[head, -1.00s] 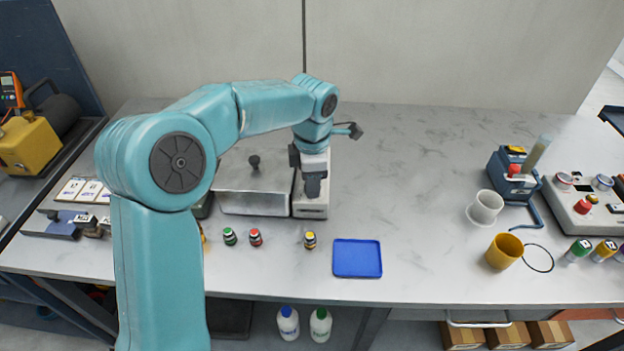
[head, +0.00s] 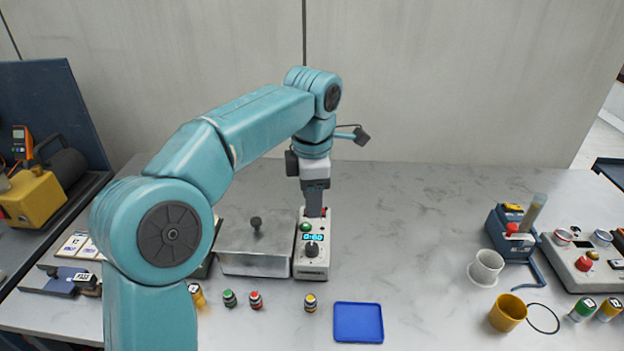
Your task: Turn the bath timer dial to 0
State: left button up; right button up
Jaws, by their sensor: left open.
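A green button (head: 305,227) is at upper left of the panel, and a red part shows at upper right. My left gripper (head: 314,212) points down over the panel's far end, behind the display and apart from the dial. It is open and holds nothing visible. My right gripper is not in view.
A lid knob (head: 256,223) stands on the bath. Small capped bottles (head: 256,300) and a blue tray (head: 358,322) lie in front. A white cup (head: 487,267), an orange cup (head: 508,312) and devices stand at right. The counter's middle right is clear.

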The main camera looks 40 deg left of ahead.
pick_arm(q)
notch_tip(320, 180, up, 3)
jog(key=shift+f, duration=0.1)
jog(key=shift+s, duration=0.1)
dwell(0.5)
